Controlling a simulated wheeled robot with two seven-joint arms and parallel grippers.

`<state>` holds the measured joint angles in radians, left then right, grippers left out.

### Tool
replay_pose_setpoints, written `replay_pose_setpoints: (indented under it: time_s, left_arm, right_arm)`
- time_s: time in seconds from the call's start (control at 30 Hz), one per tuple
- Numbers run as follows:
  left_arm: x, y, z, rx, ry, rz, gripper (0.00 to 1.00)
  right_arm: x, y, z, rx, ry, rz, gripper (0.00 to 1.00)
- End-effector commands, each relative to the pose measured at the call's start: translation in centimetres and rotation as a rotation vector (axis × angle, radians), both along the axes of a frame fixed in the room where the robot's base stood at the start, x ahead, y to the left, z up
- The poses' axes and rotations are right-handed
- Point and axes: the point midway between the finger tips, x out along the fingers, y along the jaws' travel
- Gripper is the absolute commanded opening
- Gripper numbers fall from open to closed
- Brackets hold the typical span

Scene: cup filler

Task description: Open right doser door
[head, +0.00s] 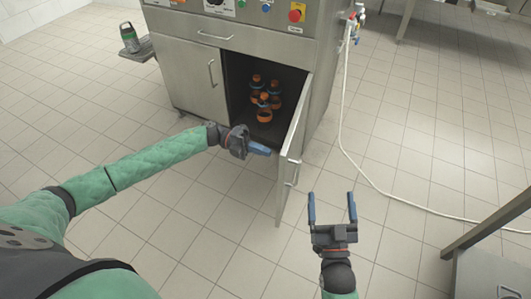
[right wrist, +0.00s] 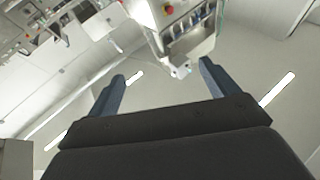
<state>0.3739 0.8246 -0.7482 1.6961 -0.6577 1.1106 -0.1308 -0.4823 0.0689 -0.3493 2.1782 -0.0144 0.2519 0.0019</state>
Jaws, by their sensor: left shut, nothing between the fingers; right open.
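The right doser door (head: 293,157) stands wide open in the head view, swung out toward me, with a vertical metal handle (head: 294,173) on its outer face. The cabinet (head: 213,77) behind it shows a dark interior with several orange-and-black parts inside. My left gripper (head: 268,151) is shut and empty, in front of the opening on the inner side of the door. I cannot tell whether it touches the door. My right gripper (head: 332,195) is open and empty, to the right of the door and apart from it. The right wrist view shows its two fingers (right wrist: 160,85) spread.
The closed left door (head: 190,77) has its own handle. A control panel with a red button (head: 297,12) is above. A white hose (head: 345,130) trails over the floor at right. A metal table (head: 490,235) stands at lower right. Tiled floor is free between.

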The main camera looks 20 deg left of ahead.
Motion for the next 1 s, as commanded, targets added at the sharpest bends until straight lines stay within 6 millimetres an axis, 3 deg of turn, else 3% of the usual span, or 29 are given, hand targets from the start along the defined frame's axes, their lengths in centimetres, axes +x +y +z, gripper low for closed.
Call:
replay_pose_setpoints:
  time_s: [0.07, 0.5, 0.7, 1.0]
  left_arm:
    - [0.2, 0.5, -0.1, 0.000, 0.000, 0.000, 0.00]
    - [0.3, 8.6, -0.1, 0.001, 0.002, 0.002, 0.00]
    - [0.3, 10.2, 0.0, -0.001, 0.001, 0.001, 0.00]
    - [0.3, 10.4, 0.0, -0.001, 0.000, 0.001, 0.00]
  right_arm:
    - [-0.1, -0.1, 1.5, 0.011, -0.049, -0.004, 0.86]
    - [-0.1, -0.1, 0.9, 0.007, -0.029, -0.002, 0.86]
    - [-0.1, -0.1, 0.9, 0.006, -0.030, -0.002, 0.86]
    - [-0.1, 0.0, 0.8, 0.005, -0.030, -0.001, 0.86]
